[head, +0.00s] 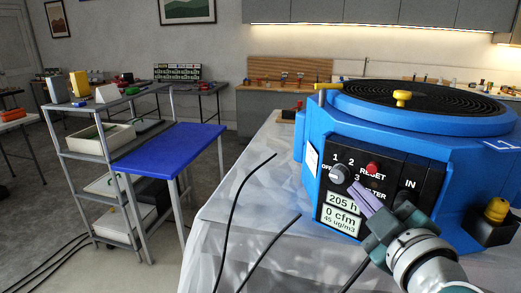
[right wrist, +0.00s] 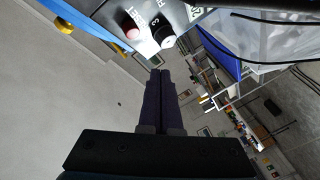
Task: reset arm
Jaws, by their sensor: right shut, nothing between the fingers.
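A large blue machine (head: 320,150) with a black round grille on top stands on a sheeted table. Its black front panel carries a grey rotary knob (head: 339,174), a red button (head: 372,168) marked RESET and a display reading 205 h. My right gripper (head: 358,190) is shut and empty, its purple fingers pointing at the panel just right of and below the knob. In the right wrist view the two fingers (right wrist: 158,75) lie together, with the knob (right wrist: 164,38) and red button (right wrist: 133,31) just beyond their tips. I cannot tell whether the tips touch the panel. My left gripper is out of view.
The table (head: 240,215) is covered with a translucent plastic sheet, with black cables (head: 235,205) across it. A blue-topped side table (head: 170,148) and a grey shelf cart (head: 85,145) stand at the left.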

